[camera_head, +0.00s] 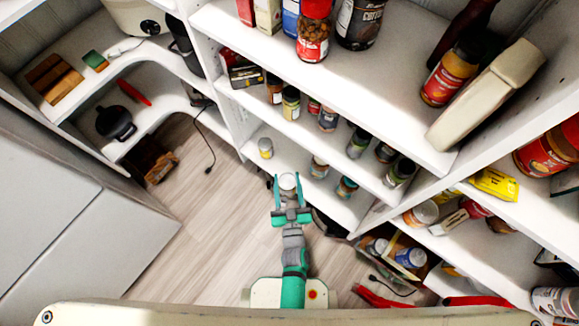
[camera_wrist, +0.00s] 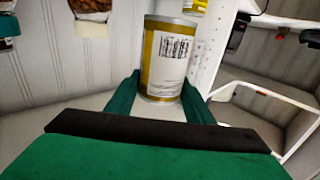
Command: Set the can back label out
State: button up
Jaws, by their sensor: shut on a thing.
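The can (camera_wrist: 165,68) is gold-yellow with a white label panel bearing a barcode, and this panel faces the wrist camera. It stands upright between the two green fingers of my gripper (camera_wrist: 165,100), which is shut on its lower part. In the head view the can's pale round top (camera_head: 288,181) shows between the teal fingers of my gripper (camera_head: 288,186), in front of the lower shelf. The can's far side and underside are hidden.
A white slotted upright (camera_wrist: 212,45) is close right of the held can. Wooden floor (camera_head: 215,225) is open at left.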

jog(key=shift+w+d+r+y, duration=0.1)
jog(key=shift+d+r+y, duration=0.05)
jog(key=shift+d+y, duration=0.2)
jog(key=shift+w, duration=0.3)
jog(key=shift+w+f, duration=6.5)
jog(key=shift+w, duration=0.15)
jog(key=shift+f, duration=0.15)
jog(key=o, duration=1.3)
jog(key=shift+s, duration=0.1)
